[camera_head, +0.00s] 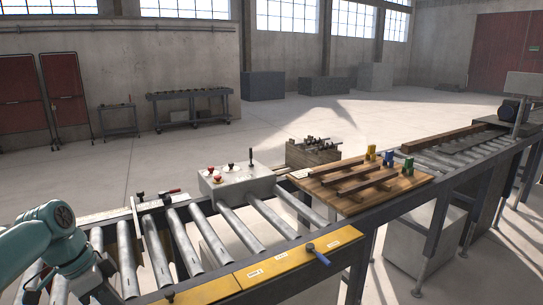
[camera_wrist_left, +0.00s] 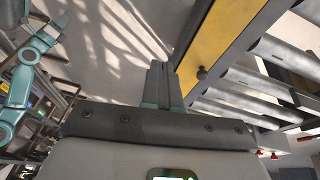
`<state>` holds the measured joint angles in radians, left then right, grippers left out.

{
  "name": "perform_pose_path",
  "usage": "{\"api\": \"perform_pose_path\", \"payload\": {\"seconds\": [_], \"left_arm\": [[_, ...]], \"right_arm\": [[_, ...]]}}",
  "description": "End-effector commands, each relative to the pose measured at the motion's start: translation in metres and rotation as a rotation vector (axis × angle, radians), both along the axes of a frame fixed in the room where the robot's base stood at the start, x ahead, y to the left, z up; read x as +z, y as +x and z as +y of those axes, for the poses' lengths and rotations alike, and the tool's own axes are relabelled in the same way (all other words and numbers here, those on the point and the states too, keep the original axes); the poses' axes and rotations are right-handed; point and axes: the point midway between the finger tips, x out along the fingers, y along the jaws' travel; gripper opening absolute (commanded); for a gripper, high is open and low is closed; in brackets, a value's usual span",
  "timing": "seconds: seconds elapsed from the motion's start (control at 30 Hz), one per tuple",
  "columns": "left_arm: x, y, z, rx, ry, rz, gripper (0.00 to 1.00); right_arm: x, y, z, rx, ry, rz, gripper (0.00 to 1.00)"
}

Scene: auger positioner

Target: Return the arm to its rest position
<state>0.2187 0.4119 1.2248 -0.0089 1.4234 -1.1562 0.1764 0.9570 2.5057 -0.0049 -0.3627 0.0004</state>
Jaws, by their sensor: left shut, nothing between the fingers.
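My left arm (camera_head: 48,240) is teal and comes in from the lower left in the head view, over the near left end of the roller conveyor (camera_head: 205,232). In the left wrist view my left gripper (camera_wrist_left: 160,68) has its two fingers together, with nothing between them. The fingertips show against the pale floor, beside the yellow edge plate of the conveyor (camera_wrist_left: 215,45). My right gripper does not show clearly in either view.
A control box (camera_head: 236,182) with red and black knobs stands on the conveyor's far side. A wooden board (camera_head: 385,193) with bars lies to the right. A blue-handled lever (camera_head: 318,254) sits on the yellow front rail (camera_head: 270,270). Open floor lies behind.

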Motion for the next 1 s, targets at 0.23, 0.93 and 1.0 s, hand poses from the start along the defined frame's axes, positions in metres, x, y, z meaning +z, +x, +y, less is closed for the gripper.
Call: {"api": "perform_pose_path", "payload": {"seconds": [0.23,0.93,1.0], "left_arm": [[-0.078,0.016,-0.028,0.131,-0.015,0.057,0.00],[-0.371,-0.192,-0.194,0.960,-0.083,0.378,0.00],[-0.373,-0.207,-0.198,1.004,-0.088,0.390,0.00]], "right_arm": [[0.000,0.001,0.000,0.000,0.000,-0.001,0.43],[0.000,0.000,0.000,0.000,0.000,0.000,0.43],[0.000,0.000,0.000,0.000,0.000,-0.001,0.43]]}}
